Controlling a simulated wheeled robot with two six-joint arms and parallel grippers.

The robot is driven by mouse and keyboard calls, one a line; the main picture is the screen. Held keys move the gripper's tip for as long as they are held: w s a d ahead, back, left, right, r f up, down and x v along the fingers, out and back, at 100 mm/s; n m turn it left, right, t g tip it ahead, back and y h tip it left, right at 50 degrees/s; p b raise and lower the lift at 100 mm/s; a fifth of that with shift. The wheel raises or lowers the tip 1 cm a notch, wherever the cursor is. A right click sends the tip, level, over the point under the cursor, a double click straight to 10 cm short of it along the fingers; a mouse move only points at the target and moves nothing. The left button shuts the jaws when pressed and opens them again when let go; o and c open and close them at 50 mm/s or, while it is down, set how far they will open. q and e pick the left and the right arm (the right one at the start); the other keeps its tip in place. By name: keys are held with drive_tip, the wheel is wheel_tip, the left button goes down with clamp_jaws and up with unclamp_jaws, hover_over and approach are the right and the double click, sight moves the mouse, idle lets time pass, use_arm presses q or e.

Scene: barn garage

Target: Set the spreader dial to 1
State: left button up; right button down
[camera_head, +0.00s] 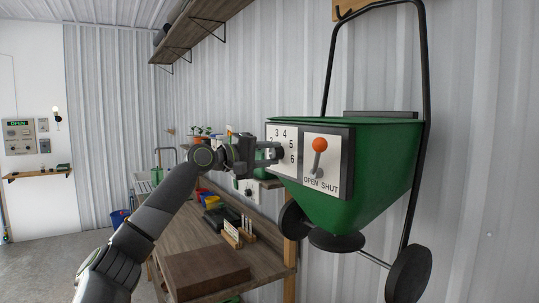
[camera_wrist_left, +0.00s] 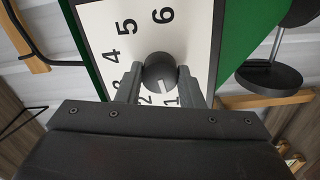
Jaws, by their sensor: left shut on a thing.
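The green spreader (camera_head: 365,165) hangs on the metal wall, with a white number plate (camera_head: 273,172) on its face. My left gripper (camera_head: 275,153) reaches in from the left and hides the dial in the head view. In the left wrist view, the round black dial (camera_wrist_left: 160,68) sits between the two fingers of my left gripper (camera_wrist_left: 161,80), which is shut on it. The dial's white mark points down and slightly right, at or close to the 1 (camera_wrist_left: 171,101). The 2 is partly hidden by the finger beside it. My right gripper is not in view.
An orange-knobbed lever (camera_head: 319,147) marked OPEN and SHUT stands right of the number plate, close to my gripper. A wooden workbench (camera_head: 213,262) with several items is below. A wooden shelf (camera_head: 188,38) is above. Open floor lies at the left.

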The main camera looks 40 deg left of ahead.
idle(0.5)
use_arm(q)
drive_tip(key=o, duration=1)
drive_tip(key=shift+a, duration=0.1)
drive_tip(key=shift+s+a+f+b, duration=0.2)
drive_tip(key=shift+s+b, duration=0.25)
drive_tip(key=shift+b, duration=0.15)
drive_tip(key=b+v, duration=1.5)
drive_tip(key=v, duration=0.1)
drive_tip(key=shift+s+r, duration=0.2)
drive_tip(key=shift+r, duration=0.05)
